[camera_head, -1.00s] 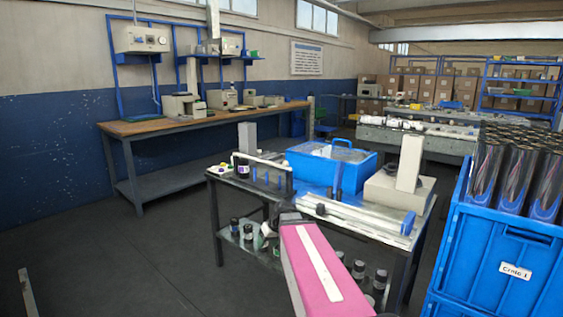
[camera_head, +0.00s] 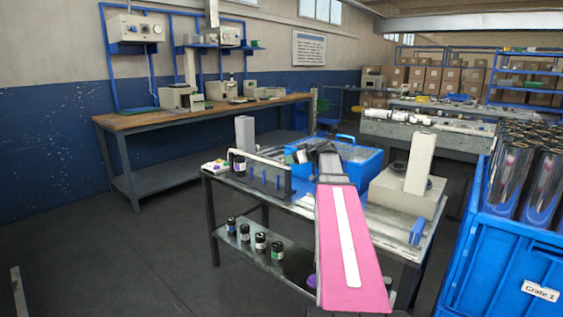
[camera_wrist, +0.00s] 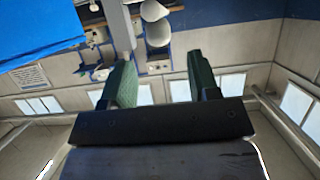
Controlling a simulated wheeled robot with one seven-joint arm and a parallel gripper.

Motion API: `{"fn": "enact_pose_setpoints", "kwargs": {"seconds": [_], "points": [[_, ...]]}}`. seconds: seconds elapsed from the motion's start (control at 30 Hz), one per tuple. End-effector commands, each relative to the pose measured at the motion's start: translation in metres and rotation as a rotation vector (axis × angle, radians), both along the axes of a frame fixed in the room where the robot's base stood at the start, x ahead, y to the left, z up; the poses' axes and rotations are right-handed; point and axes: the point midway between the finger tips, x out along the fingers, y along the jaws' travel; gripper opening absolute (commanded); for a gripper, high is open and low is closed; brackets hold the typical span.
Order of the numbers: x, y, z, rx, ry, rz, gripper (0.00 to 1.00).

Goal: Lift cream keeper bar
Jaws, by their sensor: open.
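The cream keeper bar (camera_head: 262,158) is a slim pale bar lying across the top of a dark rack with blue pegs, at the left of the cart. My pink arm reaches over the cart from the front. My gripper (camera_head: 299,155) is just right of the bar's right end in the head view, in front of the blue bin. In the wrist view my gripper (camera_wrist: 160,60) is open, with two green fingers well apart and nothing held. I cannot make out the keeper bar surely in the wrist view.
The blue bin (camera_head: 358,160) stands behind my gripper and my arm partly hides it. A pale upright block on a base (camera_head: 419,165) stands to its right. A grey post (camera_head: 244,133) rises behind the rack. Dark jars (camera_head: 261,241) fill part of the lower shelf. A blue crate of rolls (camera_head: 500,245) is at right.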

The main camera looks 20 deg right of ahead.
Motion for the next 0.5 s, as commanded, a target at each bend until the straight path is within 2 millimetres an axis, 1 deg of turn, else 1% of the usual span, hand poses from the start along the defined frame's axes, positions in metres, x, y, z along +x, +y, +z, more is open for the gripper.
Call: {"fn": "enact_pose_setpoints", "kwargs": {"seconds": [0.03,0.2,0.33,0.5], "points": [[0.010,0.005,-0.004,0.001,0.002,0.001,0.55],[0.033,0.020,-0.016,0.001,0.002,0.001,0.55],[0.047,0.030,-0.023,0.001,0.002,0.001,0.55],[0.057,0.037,-0.028,0.000,0.003,-0.001,0.55]]}}
